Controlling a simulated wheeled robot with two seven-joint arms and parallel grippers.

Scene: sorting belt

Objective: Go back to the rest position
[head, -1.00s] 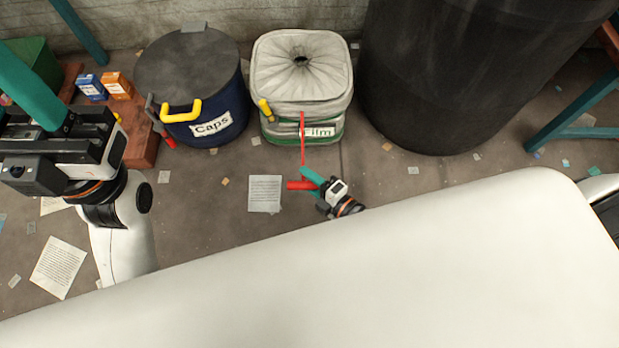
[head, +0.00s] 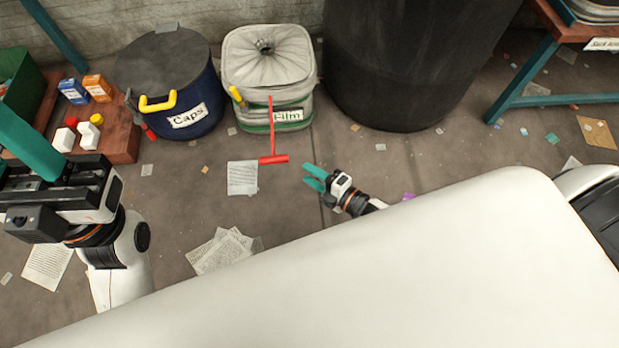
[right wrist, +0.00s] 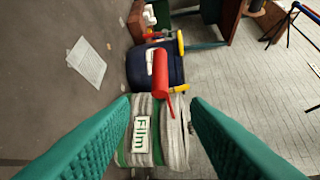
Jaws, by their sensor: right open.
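My right gripper (head: 315,178) is open and empty, above the floor in front of the film bin (head: 266,92). The red T-shaped handle (head: 272,160) on a thin red rod or cord stands out from the film bin, left of my right fingertips and apart from them. In the right wrist view my two teal fingers are spread, and the red handle (right wrist: 160,75) shows beyond the gap between them. My left gripper (head: 30,148) is at the left edge; one teal finger shows clearly, and its jaw opening cannot be made out.
A blue caps bin (head: 192,100) with a yellow handle stands left of the film bin. A large black barrel (head: 400,70) stands right of it. A low brown platform (head: 122,130) holds boxes and white bottles. Papers (head: 225,250) lie on the floor. A teal-legged table (head: 545,55) is at upper right.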

